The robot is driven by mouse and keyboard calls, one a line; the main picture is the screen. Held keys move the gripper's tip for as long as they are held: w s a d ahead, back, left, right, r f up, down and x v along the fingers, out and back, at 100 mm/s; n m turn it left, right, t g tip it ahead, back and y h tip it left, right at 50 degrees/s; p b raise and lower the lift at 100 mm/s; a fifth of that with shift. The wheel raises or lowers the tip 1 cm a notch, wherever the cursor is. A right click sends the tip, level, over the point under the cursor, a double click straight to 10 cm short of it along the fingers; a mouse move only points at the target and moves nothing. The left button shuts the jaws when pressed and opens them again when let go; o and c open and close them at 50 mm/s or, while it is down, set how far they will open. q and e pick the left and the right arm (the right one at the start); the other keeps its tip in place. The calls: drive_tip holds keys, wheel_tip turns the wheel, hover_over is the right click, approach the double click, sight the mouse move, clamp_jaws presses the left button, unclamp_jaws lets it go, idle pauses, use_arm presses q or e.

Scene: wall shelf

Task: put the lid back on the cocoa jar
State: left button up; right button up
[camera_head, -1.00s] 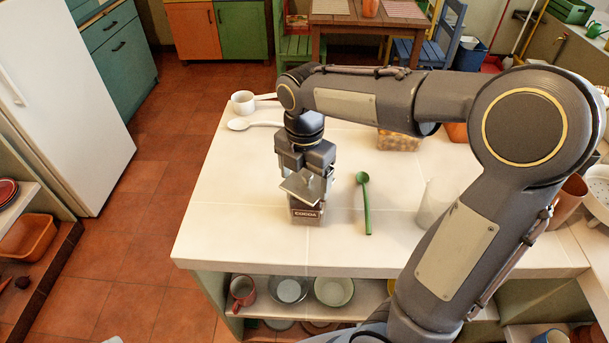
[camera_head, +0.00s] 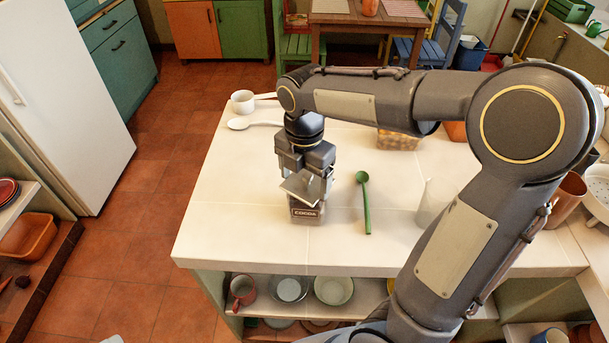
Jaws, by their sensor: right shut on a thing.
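The cocoa jar (camera_head: 306,213) stands upright on the white counter, its label facing me. The lid (camera_head: 299,191) is a grey square plate, held tilted just above the jar's top. My right gripper (camera_head: 307,179) points down over the jar and is shut on the lid. The lid and fingers hide the jar's mouth, so I cannot tell whether the lid touches the rim. My left gripper is not in view.
A green spoon (camera_head: 365,202) lies right of the jar. A white pitcher (camera_head: 431,202) stands to the right, partly behind my arm. The counter (camera_head: 225,215) left of the jar is clear.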

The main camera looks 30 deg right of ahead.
drive_tip(key=o, duration=0.9)
drive_tip(key=shift+r, duration=0.1)
drive_tip(key=shift+r+p, duration=3.2)
drive_tip(key=shift+r, duration=0.25)
clamp_jaws()
drive_tip(key=shift+f, duration=0.2)
